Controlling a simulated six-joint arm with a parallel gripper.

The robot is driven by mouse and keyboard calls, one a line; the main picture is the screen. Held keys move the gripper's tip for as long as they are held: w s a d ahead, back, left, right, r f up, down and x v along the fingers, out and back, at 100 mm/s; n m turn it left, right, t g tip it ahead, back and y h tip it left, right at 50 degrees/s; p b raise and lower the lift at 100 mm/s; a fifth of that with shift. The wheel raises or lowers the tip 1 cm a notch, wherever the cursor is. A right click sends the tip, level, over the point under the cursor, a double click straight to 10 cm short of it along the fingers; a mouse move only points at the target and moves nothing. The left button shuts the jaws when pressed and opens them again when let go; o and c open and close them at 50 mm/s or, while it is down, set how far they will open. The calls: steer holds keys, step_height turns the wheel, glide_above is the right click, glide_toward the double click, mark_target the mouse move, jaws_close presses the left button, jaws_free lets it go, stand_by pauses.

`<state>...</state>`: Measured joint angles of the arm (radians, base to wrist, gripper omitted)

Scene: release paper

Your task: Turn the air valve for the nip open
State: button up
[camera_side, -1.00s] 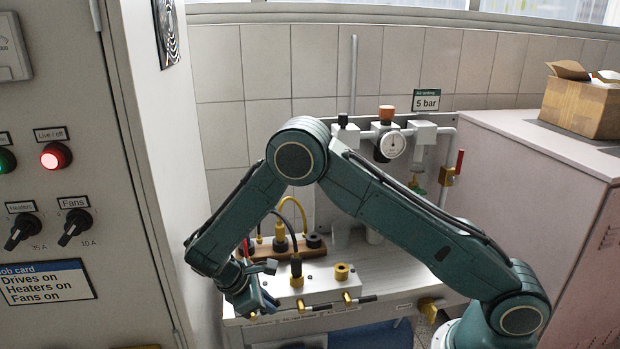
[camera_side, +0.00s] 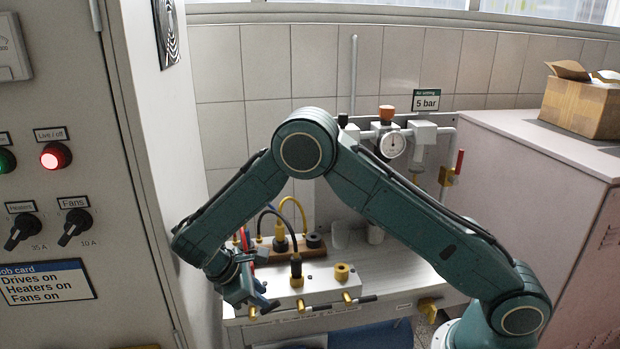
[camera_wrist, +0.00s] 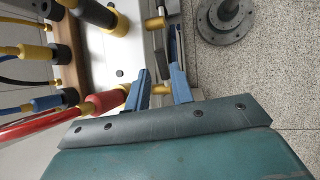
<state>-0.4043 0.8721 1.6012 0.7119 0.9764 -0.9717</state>
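A white manifold block (camera_side: 322,286) stands on the bench, with brass valves and black-handled levers along its front. The right valve lever (camera_side: 362,299) and the middle valve lever (camera_side: 320,308) both point right. The left valve (camera_side: 252,312) is partly hidden by my gripper (camera_side: 258,299). No label readable here shows which valve is for the nip. In the wrist view, my gripper (camera_wrist: 160,78) has its two blue fingers apart, with a brass valve stem (camera_wrist: 160,90) between them. I cannot tell whether either finger touches it.
Red, black and yellow hoses rise from the manifold and a wooden connector strip (camera_side: 285,250) behind it. A red hose fitting (camera_wrist: 108,98) lies close beside the fingers. The control cabinet (camera_side: 125,270) stands left. A gauge (camera_side: 392,144) is on the wall pipework.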

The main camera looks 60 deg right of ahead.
steer(key=shift+r, duration=3)
steer(key=c, duration=0.5)
steer(key=shift+s+a+f+n+h, duration=0.25)
steer(key=shift+s+f+n+h, duration=0.25)
steer(key=shift+n, duration=0.6)
steer(key=s+a+f+n+t+h, duration=0.4)
steer(key=s+f+n+t, duration=0.4)
steer(key=n, duration=1)
step_height(320, 180, down, 3)
steer(key=shift+s+a+r+n+t, duration=0.15)
steer(key=shift+s+a+n+t, duration=0.2)
steer(key=shift+a, duration=0.3)
